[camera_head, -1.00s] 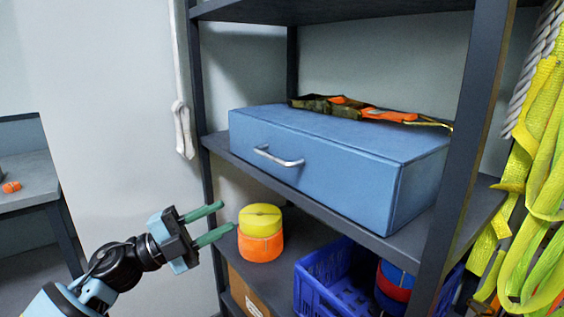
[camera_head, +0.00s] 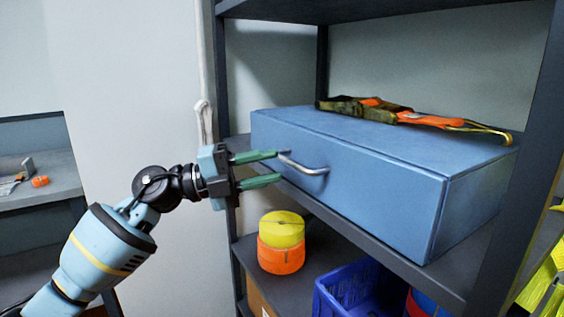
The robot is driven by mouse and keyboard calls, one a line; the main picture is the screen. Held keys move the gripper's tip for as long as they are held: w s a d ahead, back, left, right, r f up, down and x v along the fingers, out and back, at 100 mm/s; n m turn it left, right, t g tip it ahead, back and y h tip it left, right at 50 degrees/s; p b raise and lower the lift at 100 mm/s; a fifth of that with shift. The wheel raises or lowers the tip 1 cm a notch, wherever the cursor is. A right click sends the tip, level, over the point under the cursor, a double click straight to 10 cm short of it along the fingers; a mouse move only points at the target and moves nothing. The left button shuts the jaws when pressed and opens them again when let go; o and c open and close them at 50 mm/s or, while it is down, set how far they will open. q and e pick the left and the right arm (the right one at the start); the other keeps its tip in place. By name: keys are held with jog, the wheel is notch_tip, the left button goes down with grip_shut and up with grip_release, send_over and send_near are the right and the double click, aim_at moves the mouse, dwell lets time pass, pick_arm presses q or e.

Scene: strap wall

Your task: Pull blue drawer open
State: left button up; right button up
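The blue drawer (camera_head: 350,185) is a closed-looking blue box on the middle shelf, with a silver bar handle (camera_head: 303,165) on its front face. My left gripper (camera_head: 279,167) points right at the handle. Its two green fingers are apart, one above the other. The upper fingertip is close to the left end of the handle; whether they touch cannot be told. Nothing shows between the fingers. My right gripper is not in view.
A camouflage and orange strap (camera_head: 400,113) lies on top of the drawer. Yellow and orange rolls (camera_head: 281,242) and a blue crate (camera_head: 355,290) sit on the shelf below. A dark shelf post (camera_head: 530,150) stands at right. A grey bench (camera_head: 40,180) is at far left.

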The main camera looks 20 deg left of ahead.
aim_at(287, 163)
pick_arm(q)
jog(key=shift+x, duration=1.7)
grip_shut()
